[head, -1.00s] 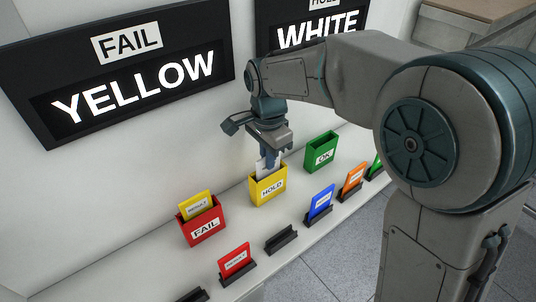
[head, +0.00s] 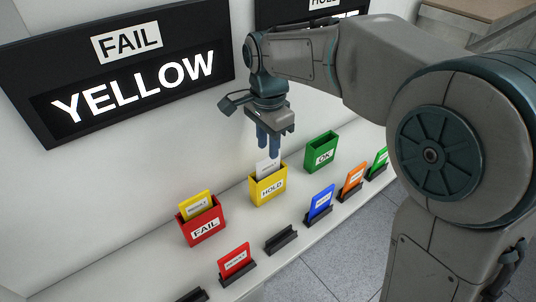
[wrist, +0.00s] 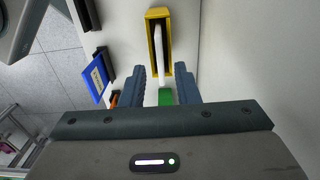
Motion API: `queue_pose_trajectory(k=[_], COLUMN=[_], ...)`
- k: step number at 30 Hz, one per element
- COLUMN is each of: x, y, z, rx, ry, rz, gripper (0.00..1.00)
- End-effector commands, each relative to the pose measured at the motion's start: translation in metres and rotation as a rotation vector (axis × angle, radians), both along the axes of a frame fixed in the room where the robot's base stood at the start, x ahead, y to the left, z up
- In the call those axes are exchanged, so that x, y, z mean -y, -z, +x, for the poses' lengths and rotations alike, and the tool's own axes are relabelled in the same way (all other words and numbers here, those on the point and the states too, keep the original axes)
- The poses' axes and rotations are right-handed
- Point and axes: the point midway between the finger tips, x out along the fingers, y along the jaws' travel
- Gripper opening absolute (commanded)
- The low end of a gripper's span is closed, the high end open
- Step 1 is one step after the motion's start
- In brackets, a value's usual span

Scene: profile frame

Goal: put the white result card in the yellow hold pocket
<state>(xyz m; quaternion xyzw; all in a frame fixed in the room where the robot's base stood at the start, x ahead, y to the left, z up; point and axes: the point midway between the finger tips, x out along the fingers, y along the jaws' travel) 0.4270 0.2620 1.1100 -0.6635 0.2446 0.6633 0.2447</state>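The white result card (head: 267,168) stands in the yellow hold pocket (head: 268,190), its upper part showing above the rim. In the wrist view the white card (wrist: 160,48) is seen edge-on inside the yellow pocket (wrist: 158,13). My gripper (head: 270,151) is above the pocket, its fingers apart. In the wrist view the fingers of my gripper (wrist: 160,84) are open with a gap between them, and nothing is gripped.
The red FAIL pocket (head: 203,227) holds a yellow card (head: 196,205). The green OK pocket (head: 321,152) stands to the right. In front are a red card (head: 235,258), an empty black holder (head: 281,240), a blue card (head: 320,201), an orange card (head: 352,180) and a green card (head: 380,161).

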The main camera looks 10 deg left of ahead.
Motion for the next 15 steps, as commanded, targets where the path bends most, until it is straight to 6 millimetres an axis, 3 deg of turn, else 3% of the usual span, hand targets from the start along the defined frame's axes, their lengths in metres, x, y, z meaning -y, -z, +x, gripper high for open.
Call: queue_pose_trajectory(k=[6,15], x=[0.000,0.000], y=[-0.047,-0.074], z=[0.000,0.000], rx=[0.003,0.000], ry=[0.000,0.000], rz=[0.002,0.000], gripper=[0.28,0.28])
